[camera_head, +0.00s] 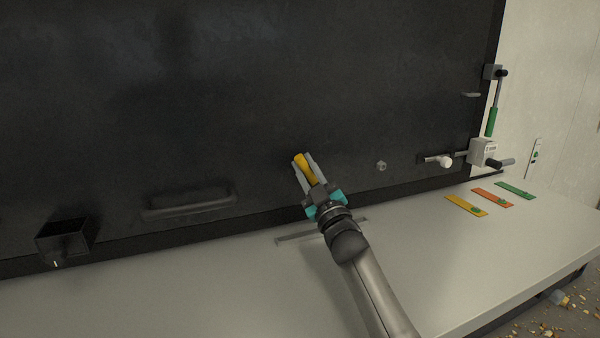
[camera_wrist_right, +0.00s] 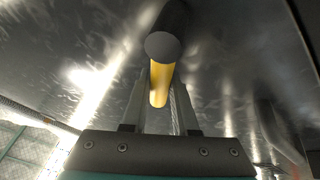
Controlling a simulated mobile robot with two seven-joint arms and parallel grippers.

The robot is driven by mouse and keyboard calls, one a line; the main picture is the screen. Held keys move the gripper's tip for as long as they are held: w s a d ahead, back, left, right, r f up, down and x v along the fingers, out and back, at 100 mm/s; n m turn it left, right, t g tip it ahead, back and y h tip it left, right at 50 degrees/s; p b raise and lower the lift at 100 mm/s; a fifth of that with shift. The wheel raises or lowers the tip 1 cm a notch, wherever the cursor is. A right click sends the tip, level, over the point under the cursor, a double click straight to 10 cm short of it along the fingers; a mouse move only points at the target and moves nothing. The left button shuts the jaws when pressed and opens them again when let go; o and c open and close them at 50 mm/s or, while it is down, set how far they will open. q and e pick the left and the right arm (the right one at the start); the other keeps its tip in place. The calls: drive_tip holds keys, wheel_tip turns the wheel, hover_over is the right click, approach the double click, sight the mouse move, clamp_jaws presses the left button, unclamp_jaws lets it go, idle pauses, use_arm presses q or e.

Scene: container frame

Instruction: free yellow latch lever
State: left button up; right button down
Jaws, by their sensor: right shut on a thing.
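The yellow latch lever (camera_head: 305,168) stands out from the lower part of a large black panel (camera_head: 240,90). My right gripper (camera_head: 304,170) is shut on the lever, one finger on each side of it. In the right wrist view the yellow lever (camera_wrist_right: 160,82) lies between the two fingers (camera_wrist_right: 158,105), with a dark round end (camera_wrist_right: 163,45) above it. The lever's mount on the panel is hidden by the gripper in the head view. My left gripper is not in view.
A long handle (camera_head: 188,203) and a dark box (camera_head: 66,238) sit on the panel at left. A small knob (camera_head: 381,165), a white-ended bolt (camera_head: 443,161) and a green-handled lever (camera_head: 491,121) are at right. Yellow, orange (camera_head: 492,197) and green strips lie on the pale ledge (camera_head: 450,250).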

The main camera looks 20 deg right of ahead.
drive_tip(key=m+h, duration=0.1)
drive_tip(key=m, duration=0.1)
drive_tip(key=d+m+h, duration=0.1)
drive_tip(key=m+h, duration=0.1)
drive_tip(key=m, duration=0.1)
drive_tip(key=shift+d+r+m+p, duration=0.3)
drive_tip(key=shift+r, duration=0.1)
drive_tip(key=shift+d+m+g+h+p, duration=0.2)
drive_tip(key=shift+d+m+h, duration=0.35)
drive_tip(key=shift+m, duration=0.55)
drive_tip(key=shift+d+m+g+h+p, duration=0.2)
drive_tip(key=shift+m+h, duration=0.55)
drive_tip(key=shift+m, duration=0.35)
drive_tip(key=shift+w, duration=0.1)
drive_tip(key=c, duration=0.7)
unclamp_jaws()
drive_tip(key=shift+b+v, duration=1.05)
drive_tip(key=shift+v, duration=6.6)
